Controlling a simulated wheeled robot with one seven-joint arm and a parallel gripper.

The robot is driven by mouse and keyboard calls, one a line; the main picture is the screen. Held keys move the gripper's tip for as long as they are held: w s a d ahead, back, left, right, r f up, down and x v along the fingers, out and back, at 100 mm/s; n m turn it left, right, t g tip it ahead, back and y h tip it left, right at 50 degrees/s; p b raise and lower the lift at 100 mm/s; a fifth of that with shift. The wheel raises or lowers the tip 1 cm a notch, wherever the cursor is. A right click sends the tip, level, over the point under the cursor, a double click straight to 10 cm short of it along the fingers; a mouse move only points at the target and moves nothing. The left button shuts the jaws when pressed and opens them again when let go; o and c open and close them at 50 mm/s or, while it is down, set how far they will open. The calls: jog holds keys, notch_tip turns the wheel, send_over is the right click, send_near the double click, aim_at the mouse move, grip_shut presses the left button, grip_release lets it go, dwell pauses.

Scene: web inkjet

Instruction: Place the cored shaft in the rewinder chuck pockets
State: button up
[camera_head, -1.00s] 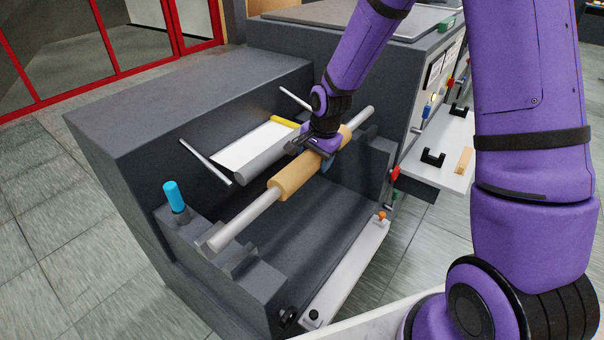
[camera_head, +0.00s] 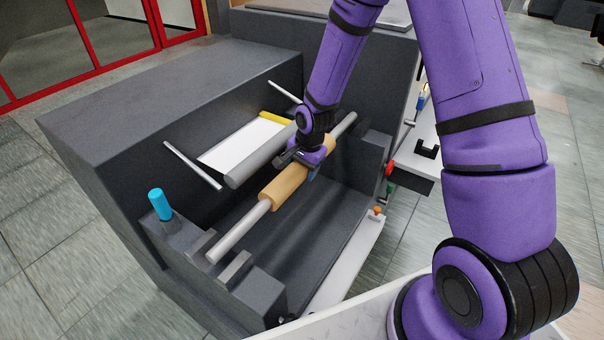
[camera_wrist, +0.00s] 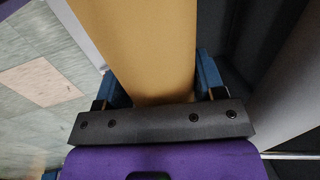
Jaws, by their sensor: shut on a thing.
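The cored shaft is a grey metal shaft (camera_head: 237,233) with a tan core (camera_head: 276,188) around its middle. My gripper (camera_head: 311,167) is shut on the core from above, nearer the far end; in the wrist view the blue fingers flank the core (camera_wrist: 150,45). The near chuck pocket lies between a back block (camera_head: 201,244) and a front block (camera_head: 235,267). The shaft's near end lines up with the gap between them; whether it touches the bottom is unclear. The shaft's far end (camera_head: 347,120) is by the far side wall, where the pocket is hard to make out.
A grey roller (camera_head: 255,162) with a white web (camera_head: 240,143) lies behind the shaft. A blue-capped post (camera_head: 160,204) stands left of the near pocket. A red knob (camera_head: 389,168) and an orange knob (camera_head: 377,210) are at right. The trough below the shaft is open.

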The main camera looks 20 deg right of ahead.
jog(key=shift+f, duration=1.2)
jog(key=shift+f, duration=0.15)
jog(key=o, duration=1.5)
jog(key=r, duration=0.4)
jog(key=s+d+r, duration=0.1)
jog(key=r, duration=0.3)
jog(key=s+r, duration=0.1)
jog(key=r, duration=0.3)
jog(key=shift+d+r, duration=0.25)
jog(key=s+d+r+n+t+h, duration=0.15)
jog(key=s+r+n, duration=0.25)
jog(key=s+r, duration=0.65)
jog(key=s+d+r+n+t, duration=0.1)
jog(key=s+d+r+n, duration=0.25)
jog(key=s+r, duration=0.65)
jog(key=s+r+n, duration=0.1)
jog(key=s+r, duration=0.2)
jog(key=s+r+n+t, duration=0.1)
jog(key=s+r+n, duration=0.1)
jog(key=s+r, duration=0.1)
jog(key=shift+s+d+r, duration=0.2)
jog(key=shift+s+r, duration=0.1)
jog(key=shift+s, duration=0.15)
